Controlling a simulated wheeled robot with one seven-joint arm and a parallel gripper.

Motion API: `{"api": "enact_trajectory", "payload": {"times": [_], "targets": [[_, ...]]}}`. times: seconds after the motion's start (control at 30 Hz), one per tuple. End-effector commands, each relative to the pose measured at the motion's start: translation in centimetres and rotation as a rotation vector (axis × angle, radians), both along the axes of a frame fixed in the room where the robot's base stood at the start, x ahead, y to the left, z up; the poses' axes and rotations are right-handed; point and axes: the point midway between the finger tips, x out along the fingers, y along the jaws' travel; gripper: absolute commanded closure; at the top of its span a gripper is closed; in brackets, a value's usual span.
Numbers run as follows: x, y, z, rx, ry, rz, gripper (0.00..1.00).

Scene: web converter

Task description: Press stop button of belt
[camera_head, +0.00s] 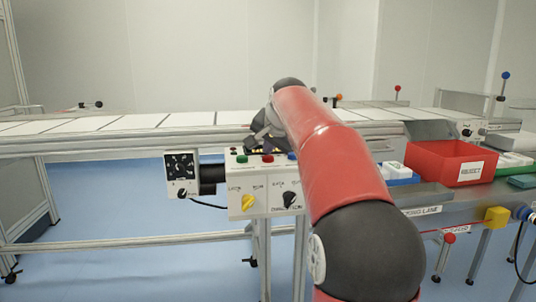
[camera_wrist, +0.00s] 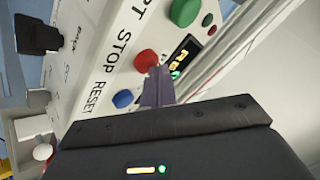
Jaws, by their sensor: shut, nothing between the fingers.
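The control box (camera_head: 262,188) hangs on the front of the belt (camera_head: 95,124). The red stop button (camera_head: 268,160) sits between a green button (camera_head: 242,158) and a blue button (camera_head: 292,156). In the wrist view, the red button (camera_wrist: 146,61) is beside the word STOP, with the green button (camera_wrist: 184,12) above right and the blue button (camera_wrist: 122,98) below left. My gripper (camera_wrist: 158,72) is shut and empty, its fingertips right by the red button. I cannot tell whether they touch it. In the head view, my gripper (camera_head: 264,146) is just above the buttons, partly hidden by my arm.
A small lit display (camera_wrist: 182,58) lies beside the buttons. A yellow knob (camera_head: 248,202) and a black knob (camera_head: 289,199) are on the box's front. A red reject bin (camera_head: 450,163) stands at right.

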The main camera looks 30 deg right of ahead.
Motion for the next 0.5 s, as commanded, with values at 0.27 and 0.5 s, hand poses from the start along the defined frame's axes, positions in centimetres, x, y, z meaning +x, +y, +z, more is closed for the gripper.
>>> {"api": "enact_trajectory", "payload": {"times": [0.27,0.5], "targets": [[0.0,0.0,1.6,0.001,0.001,0.001,1.0],[0.0,0.0,1.5,0.0,0.0,0.0,1.0]]}}
